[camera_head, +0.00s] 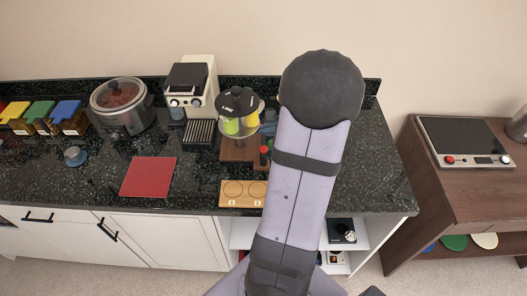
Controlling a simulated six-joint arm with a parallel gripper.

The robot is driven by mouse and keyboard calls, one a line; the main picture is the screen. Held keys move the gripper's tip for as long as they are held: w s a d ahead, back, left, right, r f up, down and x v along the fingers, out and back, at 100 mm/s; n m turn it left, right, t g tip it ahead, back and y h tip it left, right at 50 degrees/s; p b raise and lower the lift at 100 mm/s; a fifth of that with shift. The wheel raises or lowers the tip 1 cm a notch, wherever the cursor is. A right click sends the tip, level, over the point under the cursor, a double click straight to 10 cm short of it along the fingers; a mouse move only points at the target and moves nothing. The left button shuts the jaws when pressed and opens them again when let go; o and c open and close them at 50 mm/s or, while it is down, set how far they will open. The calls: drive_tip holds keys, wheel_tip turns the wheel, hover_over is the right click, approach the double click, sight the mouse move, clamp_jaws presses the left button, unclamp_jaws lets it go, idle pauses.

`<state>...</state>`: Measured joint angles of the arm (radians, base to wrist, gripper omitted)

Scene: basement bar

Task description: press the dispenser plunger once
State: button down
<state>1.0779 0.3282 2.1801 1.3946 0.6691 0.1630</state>
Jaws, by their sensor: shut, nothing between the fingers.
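No dispenser plunger can be made out for sure. A clear container with black round tops (238,103) and yellow-green contents stands on the counter just left of my arm; it may be the dispenser, but I cannot tell. A small dark bottle with a red top (264,154) stands in front of it, close to my arm. My grey arm rises through the middle of the view and covers part of the counter. My gripper does not show; I cannot see where it is relative to these things.
The black speckled counter (190,182) holds a glass-lidded cooker (120,103), a cream coffee machine (194,85), a red mat (148,177), a wooden board with two marked rings (242,193) and coloured bins (68,112). A brown side table (480,185) with a hotplate (460,139) stands right.

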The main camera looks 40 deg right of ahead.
sight(266, 151)
drive_tip(key=shift+f+b, duration=1.95)
drive_tip(key=shift+f, duration=0.55)
drive_tip(key=shift+f+b, duration=1.3)
drive_tip(key=shift+b, duration=0.15)
idle(1.2)
drive_tip(key=shift+r, duration=0.2)
idle(0.3)
drive_tip(key=shift+r+p, duration=1)
drive_tip(key=shift+r, duration=0.1)
drive_tip(key=shift+r+p, duration=2)
drive_tip(key=shift+r, duration=0.5)
